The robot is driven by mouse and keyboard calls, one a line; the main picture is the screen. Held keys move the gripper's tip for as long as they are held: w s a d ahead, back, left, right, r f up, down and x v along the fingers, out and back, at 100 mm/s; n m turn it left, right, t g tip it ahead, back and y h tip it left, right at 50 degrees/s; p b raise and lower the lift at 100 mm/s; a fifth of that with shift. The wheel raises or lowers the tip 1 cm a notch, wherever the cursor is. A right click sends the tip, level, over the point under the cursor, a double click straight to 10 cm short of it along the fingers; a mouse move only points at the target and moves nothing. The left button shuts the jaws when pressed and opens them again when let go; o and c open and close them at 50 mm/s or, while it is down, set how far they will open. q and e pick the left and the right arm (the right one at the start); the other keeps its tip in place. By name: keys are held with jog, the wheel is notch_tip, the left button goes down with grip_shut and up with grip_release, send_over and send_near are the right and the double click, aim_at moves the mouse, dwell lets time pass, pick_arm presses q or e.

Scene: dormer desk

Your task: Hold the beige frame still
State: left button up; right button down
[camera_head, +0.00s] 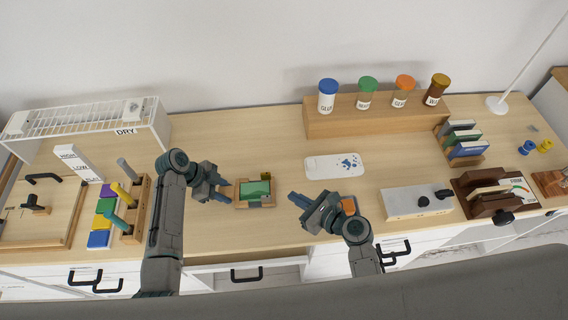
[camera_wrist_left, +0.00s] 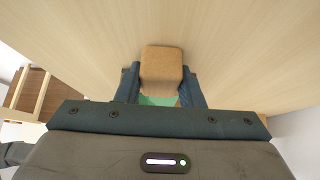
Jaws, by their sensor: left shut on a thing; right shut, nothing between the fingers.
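The beige frame (camera_head: 255,205) lies on the desk near the middle, around a green panel (camera_head: 256,189). My left gripper (camera_head: 229,195) comes in from the left and is shut on the frame's left side. In the left wrist view, a tan block-like part of the frame (camera_wrist_left: 162,65) sits between the two fingers (camera_wrist_left: 160,90), with some green showing below it. The far parts of the frame are hidden there. My right gripper (camera_head: 300,200) is shut and empty, to the right of the frame and apart from it.
A white card with blue marks (camera_head: 335,165) lies behind my right gripper. A wooden riser (camera_head: 375,120) with several capped jars stands at the back. A wooden rack of coloured pieces (camera_head: 133,205) is left of my left arm. The desk behind the frame is clear.

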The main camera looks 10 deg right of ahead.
pick_arm(q)
jog(key=o, duration=1.3)
jog(key=shift+r, duration=0.1)
